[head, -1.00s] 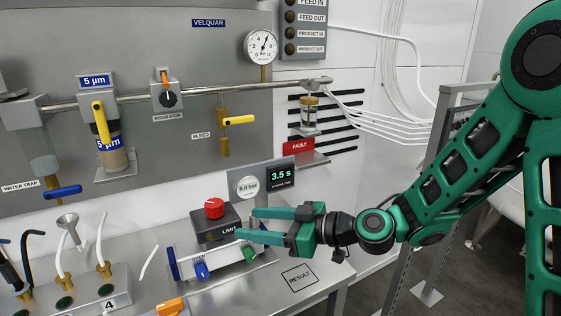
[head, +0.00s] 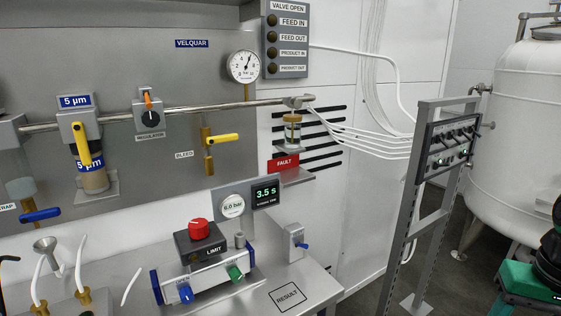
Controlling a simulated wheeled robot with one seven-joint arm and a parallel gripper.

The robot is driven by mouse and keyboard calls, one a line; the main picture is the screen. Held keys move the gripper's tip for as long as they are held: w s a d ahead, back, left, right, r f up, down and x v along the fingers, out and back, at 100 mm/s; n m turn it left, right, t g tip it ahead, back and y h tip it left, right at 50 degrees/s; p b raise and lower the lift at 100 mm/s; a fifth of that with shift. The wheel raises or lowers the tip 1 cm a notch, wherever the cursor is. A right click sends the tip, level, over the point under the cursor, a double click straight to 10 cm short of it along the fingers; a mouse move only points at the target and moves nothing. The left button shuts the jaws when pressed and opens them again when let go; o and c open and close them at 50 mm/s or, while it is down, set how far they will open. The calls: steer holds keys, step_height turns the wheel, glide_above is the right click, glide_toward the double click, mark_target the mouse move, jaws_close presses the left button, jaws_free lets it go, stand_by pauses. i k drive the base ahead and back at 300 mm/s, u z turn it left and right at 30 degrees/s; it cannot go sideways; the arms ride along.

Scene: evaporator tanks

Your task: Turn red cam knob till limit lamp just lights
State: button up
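The red cam knob (head: 198,229) sits on top of a dark box (head: 203,246) marked LIMIT, mounted on a pale valve body on the bench. It stands clear, with nothing touching it. A small lamp spot seems to sit beside the LIMIT lettering, but it is too small to tell whether it is lit. My gripper is out of the picture; only a green and black part of my arm (head: 530,283) shows at the lower right edge.
The valve body has a blue fitting (head: 185,293) and a green fitting (head: 234,272) in front. The RESULT square (head: 287,297) is bare. A grey frame (head: 412,220) stands right of the bench.

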mark_target(198, 228)
steer(key=z, duration=1.9)
steer(key=k, duration=0.55)
steer(key=u, duration=1.85)
steer(key=i, duration=1)
steer(key=u, duration=0.05)
